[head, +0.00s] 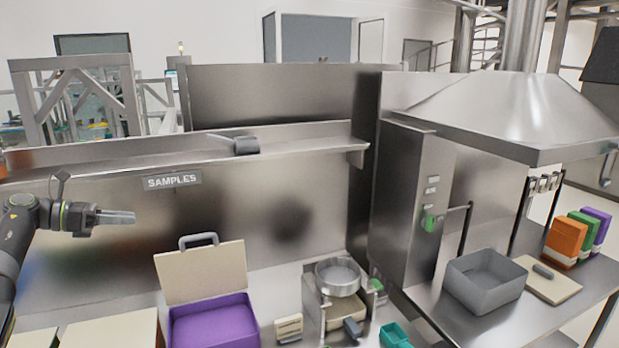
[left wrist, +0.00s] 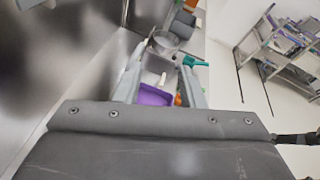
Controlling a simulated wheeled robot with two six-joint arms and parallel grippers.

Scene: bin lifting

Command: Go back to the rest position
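My left gripper (head: 115,217) is raised at the left of the head view, in front of the steel back wall. It is empty and held above the counter. In the left wrist view its two fingers (left wrist: 162,62) stand apart with a gap between them, and the purple bin (left wrist: 154,95) shows beyond that gap. In the head view the purple bin (head: 215,325) sits on the counter, with a beige handled lid (head: 202,274) upright at its back. The gripper touches neither. My right gripper is not in view.
A metal pan (head: 338,277) sits on a stand right of the bin, with a teal container (head: 395,336) nearby. A grey bin (head: 487,282) and coloured boxes (head: 566,240) stand on the right table. A shelf (head: 290,135) with a dark object runs along the back wall.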

